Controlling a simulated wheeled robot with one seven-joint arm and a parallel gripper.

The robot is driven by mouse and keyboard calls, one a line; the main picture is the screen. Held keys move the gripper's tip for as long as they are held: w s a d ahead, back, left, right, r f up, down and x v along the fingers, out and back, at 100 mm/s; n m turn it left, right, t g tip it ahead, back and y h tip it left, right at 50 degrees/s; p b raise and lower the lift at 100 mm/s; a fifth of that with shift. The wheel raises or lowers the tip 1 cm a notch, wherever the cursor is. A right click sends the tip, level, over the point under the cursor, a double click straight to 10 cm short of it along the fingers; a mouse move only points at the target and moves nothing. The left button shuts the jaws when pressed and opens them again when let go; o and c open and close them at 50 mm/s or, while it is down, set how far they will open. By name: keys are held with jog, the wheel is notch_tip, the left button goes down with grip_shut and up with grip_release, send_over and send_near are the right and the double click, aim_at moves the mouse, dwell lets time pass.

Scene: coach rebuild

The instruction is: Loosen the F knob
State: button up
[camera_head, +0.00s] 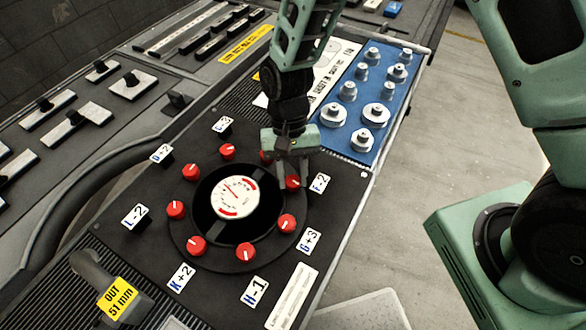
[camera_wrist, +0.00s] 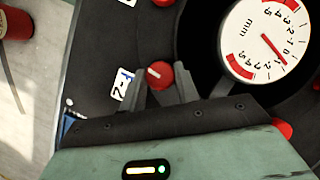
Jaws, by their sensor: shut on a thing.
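The F knob (camera_head: 292,183) is a small red round knob with a white mark, beside the white label "F-2" (camera_head: 319,183) on the ring around the dial. In the wrist view the F knob (camera_wrist: 158,74) sits between the two fingers, with the label (camera_wrist: 122,84) just left of it. My gripper (camera_head: 293,174) reaches down from above and is shut on the knob; its fingers also show in the wrist view (camera_wrist: 162,84). The dial gauge (camera_head: 236,197) has a white face with red arcs and a needle. The fingers partly hide the knob's sides.
Several other red knobs ring the dial, such as the G knob (camera_head: 286,223) and the H knob (camera_head: 246,251), each with a label.

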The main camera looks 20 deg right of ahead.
jog(key=n+h+p, duration=0.1)
jog(key=n+h, duration=0.1)
jog(key=n, duration=0.3)
jog(key=shift+a+n, duration=0.15)
jog(key=shift+n, duration=0.15)
jog(key=n, duration=0.2)
jog(key=n+t+h, duration=0.1)
jog(key=n, duration=0.1)
jog(key=shift+a+n+h, duration=0.1)
jog(key=shift+n+h, duration=0.2)
jog(key=shift+n, duration=0.1)
jog(key=shift+t, duration=0.3)
jog(key=o, duration=0.9)
jog(key=shift+o, duration=0.2)
jog(key=b+v, duration=0.2)
jog(key=v, duration=1.5)
jog(key=shift+a, duration=0.25)
